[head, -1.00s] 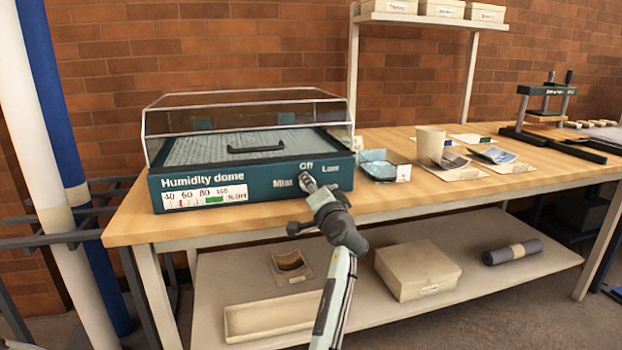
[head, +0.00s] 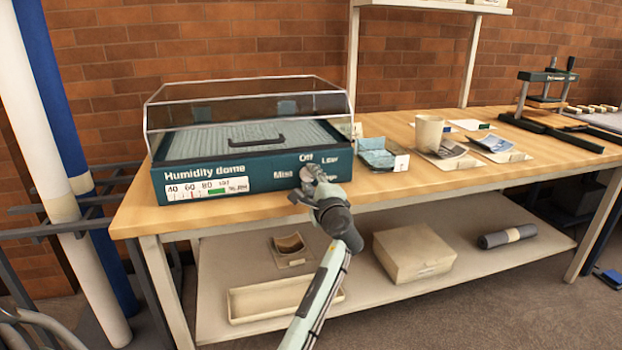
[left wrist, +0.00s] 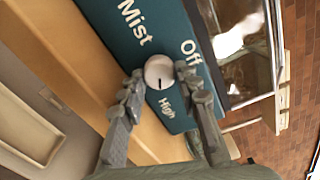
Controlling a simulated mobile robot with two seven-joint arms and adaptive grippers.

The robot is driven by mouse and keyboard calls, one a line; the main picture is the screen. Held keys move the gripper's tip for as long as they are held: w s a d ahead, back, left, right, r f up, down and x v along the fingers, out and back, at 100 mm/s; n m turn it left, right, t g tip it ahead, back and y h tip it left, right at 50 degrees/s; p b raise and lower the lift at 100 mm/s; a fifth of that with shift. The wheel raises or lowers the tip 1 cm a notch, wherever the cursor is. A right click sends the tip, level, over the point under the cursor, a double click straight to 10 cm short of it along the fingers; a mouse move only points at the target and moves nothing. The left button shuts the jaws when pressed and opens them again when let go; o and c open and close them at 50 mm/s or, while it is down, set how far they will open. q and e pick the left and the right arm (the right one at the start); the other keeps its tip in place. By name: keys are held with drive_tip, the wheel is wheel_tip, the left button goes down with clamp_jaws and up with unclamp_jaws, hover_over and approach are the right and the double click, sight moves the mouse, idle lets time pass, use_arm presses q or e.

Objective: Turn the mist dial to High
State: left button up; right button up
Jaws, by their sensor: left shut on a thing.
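The teal humidity dome (head: 225,183) stands at the left of the bench under a clear lid. Its front carries the words Mist, Off and Low. In the left wrist view, the pale round mist dial (left wrist: 159,70) sits on the teal face, with Mist, Off and High printed around it. A short dark mark on the dial faces the High label (left wrist: 167,108). My left gripper (left wrist: 159,76) has a finger on each side of the dial and is shut on it. In the head view, my left gripper (head: 310,178) hides the dial. My right gripper is out of view.
Right of the dome are a small tray (head: 378,158), a cream cup (head: 428,133), photographs on cards and a press (head: 545,108). The lower shelf (head: 372,290) holds a box (head: 413,253) and a grey roll (head: 507,236). The front bench edge is close below my gripper.

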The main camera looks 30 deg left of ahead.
use_arm(q)
drive_tip(key=shift+m, duration=0.6)
drive_tip(key=o, duration=1.2)
drive_tip(key=shift+c, duration=0.2)
drive_tip(key=shift+s+d+f, duration=0.15)
drive_tip(key=shift+s+d, duration=0.15)
drive_tip(key=shift+d, duration=0.05)
drive_tip(key=v, duration=0.7)
drive_tip(key=shift+r, duration=0.25)
